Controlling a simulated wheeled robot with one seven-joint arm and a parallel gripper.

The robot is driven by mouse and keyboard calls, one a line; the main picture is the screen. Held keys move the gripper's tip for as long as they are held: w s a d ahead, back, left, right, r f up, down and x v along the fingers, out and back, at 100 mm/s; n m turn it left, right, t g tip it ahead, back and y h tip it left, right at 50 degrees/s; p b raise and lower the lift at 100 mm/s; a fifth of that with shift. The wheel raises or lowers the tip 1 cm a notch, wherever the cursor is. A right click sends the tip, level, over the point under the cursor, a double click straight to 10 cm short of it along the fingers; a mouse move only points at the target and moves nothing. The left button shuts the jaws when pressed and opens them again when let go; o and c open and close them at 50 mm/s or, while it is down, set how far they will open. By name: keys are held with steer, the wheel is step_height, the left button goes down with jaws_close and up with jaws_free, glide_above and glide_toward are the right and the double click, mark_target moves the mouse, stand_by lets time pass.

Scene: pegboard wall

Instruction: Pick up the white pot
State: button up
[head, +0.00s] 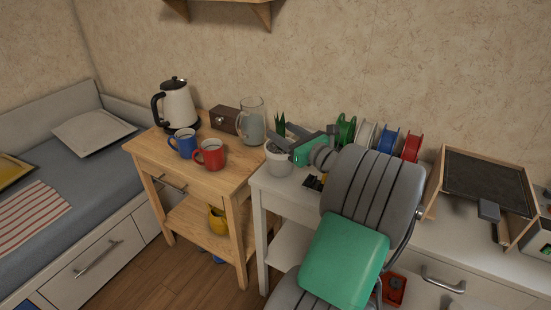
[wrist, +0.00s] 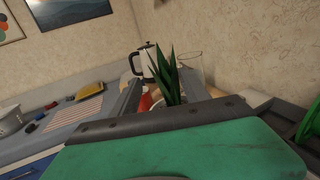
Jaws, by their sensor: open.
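The white pot (head: 279,163) holds a green spiky plant (head: 280,124) and stands upright at the left back corner of the white desk (head: 262,200). My gripper (head: 283,138) is open, with its fingers at the pot's rim height or just above it, around the plant. In the wrist view, the plant's leaves (wrist: 165,76) rise between the two grey fingers of my gripper (wrist: 161,88). The pot itself is mostly hidden there behind the green gripper body. I cannot tell whether the fingers touch the pot.
Left of the pot is a wooden cart (head: 190,160) with a kettle (head: 177,105), blue mug (head: 183,144), red mug (head: 209,154), glass pitcher (head: 252,122) and brown box (head: 224,118). Several coloured spools (head: 366,134) stand behind my arm. A framed dark board (head: 485,180) is at right.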

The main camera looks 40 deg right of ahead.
steer(key=w, duration=0.2)
steer(key=w+d, duration=0.1)
steer(key=w, duration=0.2)
steer(key=shift+w+d+b, duration=0.25)
steer(key=shift+w+b, duration=0.05)
steer(key=shift+b, duration=0.1)
steer(key=shift+c, duration=0.5)
jaws_close()
stand_by(0.4)
